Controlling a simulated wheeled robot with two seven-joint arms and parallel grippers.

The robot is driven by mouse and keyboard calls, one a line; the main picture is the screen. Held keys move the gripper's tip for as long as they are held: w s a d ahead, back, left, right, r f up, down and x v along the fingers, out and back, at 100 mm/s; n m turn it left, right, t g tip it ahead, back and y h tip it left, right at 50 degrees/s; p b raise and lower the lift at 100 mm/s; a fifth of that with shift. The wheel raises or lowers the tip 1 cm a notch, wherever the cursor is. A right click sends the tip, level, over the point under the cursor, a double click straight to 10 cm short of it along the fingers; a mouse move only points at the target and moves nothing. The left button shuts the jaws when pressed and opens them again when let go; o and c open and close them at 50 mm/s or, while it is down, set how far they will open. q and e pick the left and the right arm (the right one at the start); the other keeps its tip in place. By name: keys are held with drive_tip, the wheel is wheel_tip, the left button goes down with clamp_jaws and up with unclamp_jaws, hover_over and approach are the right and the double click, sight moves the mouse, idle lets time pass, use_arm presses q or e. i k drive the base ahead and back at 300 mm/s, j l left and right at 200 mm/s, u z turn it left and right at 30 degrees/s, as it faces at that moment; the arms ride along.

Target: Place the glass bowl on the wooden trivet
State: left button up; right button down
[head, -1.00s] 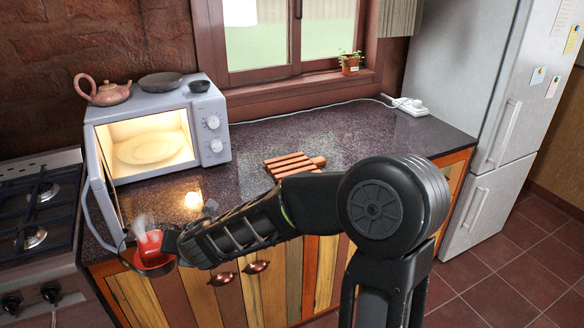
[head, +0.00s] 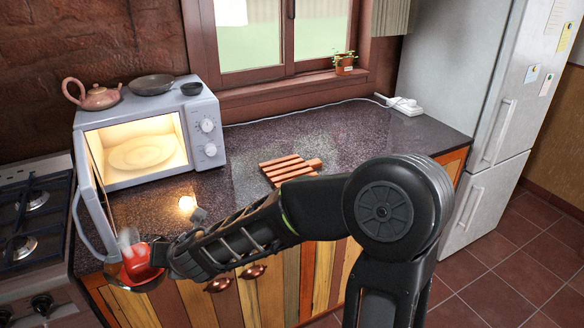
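The glass bowl (head: 122,284) has a see-through rim and red contents with pale steam above. It is at the lower left of the head view, by the front edge of the counter and the lower part of the open microwave door. My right gripper (head: 160,256) is at the bowl's right side and appears shut on its rim; the fingertips are partly hidden. The bowl looks held off the counter. The wooden trivet (head: 284,168), with reddish slats, lies bare on the counter to the right of the microwave. My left gripper is not in view.
The lit microwave (head: 211,125) stands open, its door (head: 88,205) swung forward beside the bowl. A teapot (head: 97,97) and pans sit on top. A stove (head: 35,230) is at left, a fridge (head: 450,100) at right. The counter around the trivet is clear.

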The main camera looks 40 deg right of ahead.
sight(287, 169)
drive_tip(key=i+z, duration=0.25)
drive_tip(key=i, duration=0.4)
drive_tip(key=i+j+z, duration=0.1)
drive_tip(key=i+z, duration=0.2)
drive_tip(key=i, duration=0.05)
